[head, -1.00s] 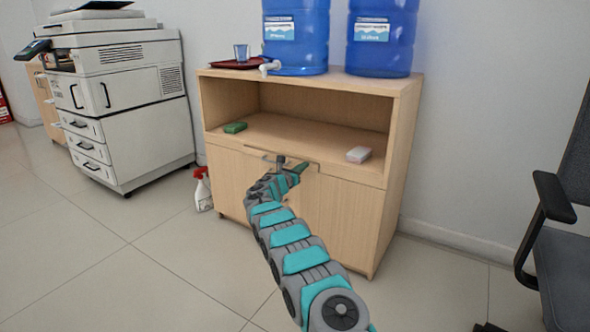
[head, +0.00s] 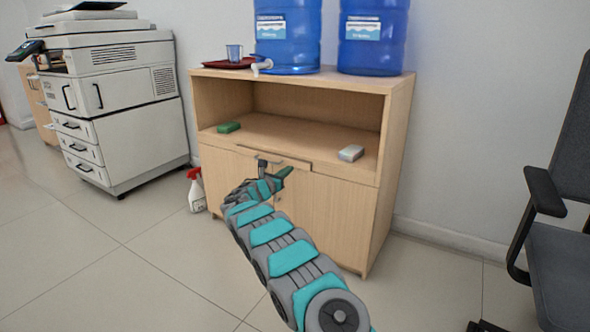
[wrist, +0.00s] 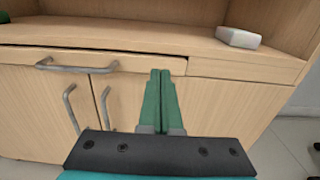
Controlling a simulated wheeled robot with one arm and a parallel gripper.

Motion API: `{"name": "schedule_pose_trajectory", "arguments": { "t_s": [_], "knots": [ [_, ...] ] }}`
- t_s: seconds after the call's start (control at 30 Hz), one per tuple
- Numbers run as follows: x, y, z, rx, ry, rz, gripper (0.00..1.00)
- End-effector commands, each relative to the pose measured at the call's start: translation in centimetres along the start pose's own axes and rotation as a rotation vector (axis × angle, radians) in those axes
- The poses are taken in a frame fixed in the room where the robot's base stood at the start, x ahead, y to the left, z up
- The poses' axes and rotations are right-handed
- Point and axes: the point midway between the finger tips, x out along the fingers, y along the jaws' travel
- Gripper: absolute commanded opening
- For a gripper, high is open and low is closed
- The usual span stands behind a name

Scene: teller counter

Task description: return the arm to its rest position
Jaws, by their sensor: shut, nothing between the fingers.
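My gripper (head: 284,171) is in front of the wooden cabinet (head: 330,215), near its drawer front below the open shelf. In the wrist view my gripper (wrist: 160,100) has its two green fingers pressed together with nothing between them. My teal and grey arm reaches forward from the bottom of the head view. In the wrist view the drawer front (wrist: 130,61) and its handle (wrist: 62,67) lie just beyond and to the left of the fingers. I cannot tell whether the fingers touch the cabinet.
A green block (head: 229,127) and a white block (head: 350,153) lie on the shelf. Blue water jugs (head: 287,35), a red tray (head: 215,64) and a cup (head: 234,52) stand on top. A spray bottle (head: 196,191), printer (head: 120,100) and chair (head: 560,200) stand around. Floor in front is clear.

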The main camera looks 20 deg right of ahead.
Motion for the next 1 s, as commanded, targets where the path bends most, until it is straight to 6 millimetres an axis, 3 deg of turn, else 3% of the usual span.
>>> {"name": "schedule_pose_trajectory", "arguments": {
  "t_s": [0.4, 0.73, 0.87, 1.0],
  "knots": [
    [-6.7, 0.0, 0.0, -0.004, 0.001, 0.000, 0.00],
    [-7.8, -0.5, 0.3, 0.007, 0.003, -0.012, 0.00],
    [-7.6, -3.2, 2.3, 0.058, 0.018, -0.070, 0.00],
    [-7.9, -8.7, 6.0, 0.177, 0.048, -0.188, 0.00]
  ]
}}
